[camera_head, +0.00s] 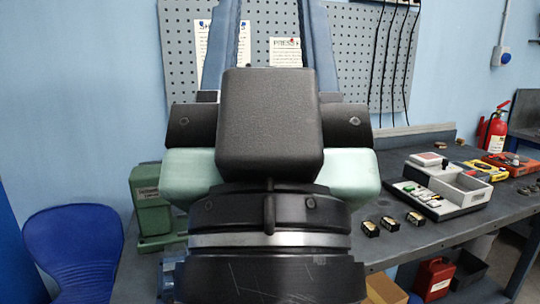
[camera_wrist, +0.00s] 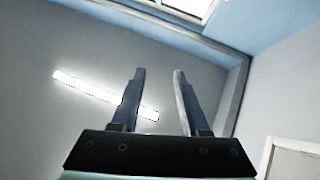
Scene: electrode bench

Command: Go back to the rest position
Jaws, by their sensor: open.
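My gripper (camera_wrist: 158,75) shows in the wrist view with its two fingers apart and nothing between them. It points up toward the ceiling, where a lit tube lamp (camera_wrist: 80,86) shows behind the fingers. In the head view my gripper stands large and upright in the middle, its fingers rising past the top edge. It hides the middle of the bench and part of the pegboard.
The grey bench (camera_head: 405,250) carries a white and grey device (camera_head: 440,185), several small dark blocks (camera_head: 392,227), a green box (camera_head: 150,200) and an orange-red instrument (camera_head: 510,163). A red extinguisher (camera_head: 495,132) stands behind. A blue chair (camera_head: 75,245) is at left; a pegboard (camera_head: 345,60) hangs behind.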

